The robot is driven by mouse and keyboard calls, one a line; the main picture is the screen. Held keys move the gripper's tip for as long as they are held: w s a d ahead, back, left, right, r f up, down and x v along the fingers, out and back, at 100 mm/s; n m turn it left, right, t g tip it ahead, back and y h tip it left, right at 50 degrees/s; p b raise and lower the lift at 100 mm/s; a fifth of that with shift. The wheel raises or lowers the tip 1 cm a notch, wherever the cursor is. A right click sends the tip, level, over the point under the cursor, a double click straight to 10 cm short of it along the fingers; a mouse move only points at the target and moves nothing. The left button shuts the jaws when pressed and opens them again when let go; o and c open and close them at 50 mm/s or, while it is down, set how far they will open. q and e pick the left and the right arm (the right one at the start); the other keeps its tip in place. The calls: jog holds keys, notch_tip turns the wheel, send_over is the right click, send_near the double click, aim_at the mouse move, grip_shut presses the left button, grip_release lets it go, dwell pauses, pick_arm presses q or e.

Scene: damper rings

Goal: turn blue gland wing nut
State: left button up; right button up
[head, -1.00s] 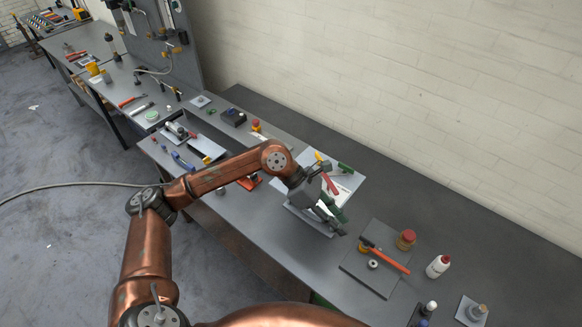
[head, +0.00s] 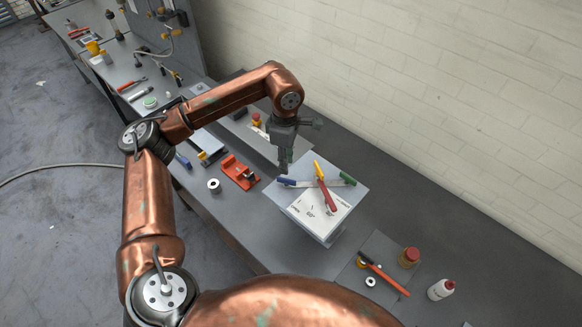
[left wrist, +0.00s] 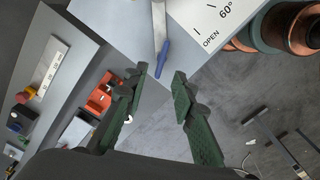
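A pale box-like fixture (head: 350,205) on the bench carries a plate with crossed bars and printed marks. The blue wing end (head: 287,182) is at the left tip of the silver bar, with a green end (head: 348,179) at its right. A yellow-and-red bar (head: 326,196) crosses it. My left gripper (head: 283,168) hangs just above and behind the blue end. In the left wrist view, its two green fingers (left wrist: 159,86) are apart with nothing between them. The blue end (left wrist: 163,57) lies just beyond the fingertips, apparently untouched. My right gripper is not in view.
An orange-red fixture (head: 240,172) and a metal ring (head: 214,186) sit left of the plate. At the right are a red-handled tool (head: 384,279), a red-capped jar (head: 409,257) and a white bottle (head: 441,289). The wall stands behind the bench.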

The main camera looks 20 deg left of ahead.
aim_at(286, 179)
pick_arm(q)
jog(key=f, duration=0.3)
jog(key=f+p, duration=0.1)
jog(key=shift+s+f, duration=0.25)
jog(key=shift+f, duration=0.15)
jog(key=shift+w+f+p, duration=0.15)
jog(key=shift+f+p, duration=0.15)
jog(key=shift+f, duration=0.95)
grip_shut()
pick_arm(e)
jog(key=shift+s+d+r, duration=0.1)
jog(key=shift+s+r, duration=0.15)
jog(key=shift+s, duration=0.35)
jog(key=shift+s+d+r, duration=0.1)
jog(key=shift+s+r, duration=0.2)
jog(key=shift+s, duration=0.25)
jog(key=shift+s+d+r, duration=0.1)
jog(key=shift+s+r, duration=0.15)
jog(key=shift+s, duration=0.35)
